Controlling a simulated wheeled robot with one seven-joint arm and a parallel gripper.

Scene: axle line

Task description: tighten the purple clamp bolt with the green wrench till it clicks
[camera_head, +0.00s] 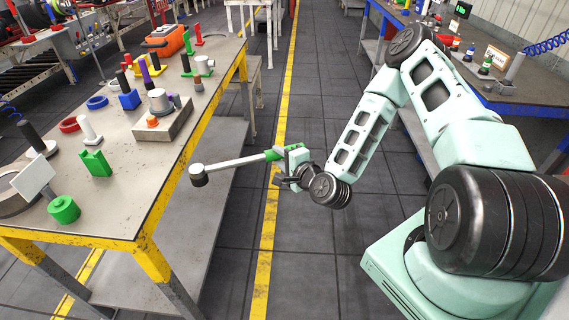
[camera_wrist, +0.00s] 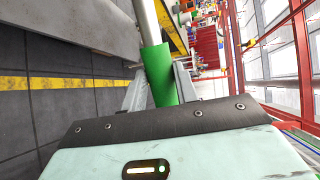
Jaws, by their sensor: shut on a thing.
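My gripper (camera_head: 284,166) is shut on the green handle of the wrench (camera_head: 230,163), out over the aisle to the right of the workbench. The wrench's pale grey shaft points left, and its dark round head (camera_head: 198,176) is near the bench's right edge, apart from the bench things. In the wrist view the green handle (camera_wrist: 159,75) sits between my two fingers, with the grey shaft running up out of view. A small upright purple piece (camera_head: 146,72) stands on the far part of the bench; I cannot tell whether it is the clamp bolt.
The workbench (camera_head: 118,205) has yellow edges. A second bench (camera_head: 530,98) stands at right. The floor between is clear.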

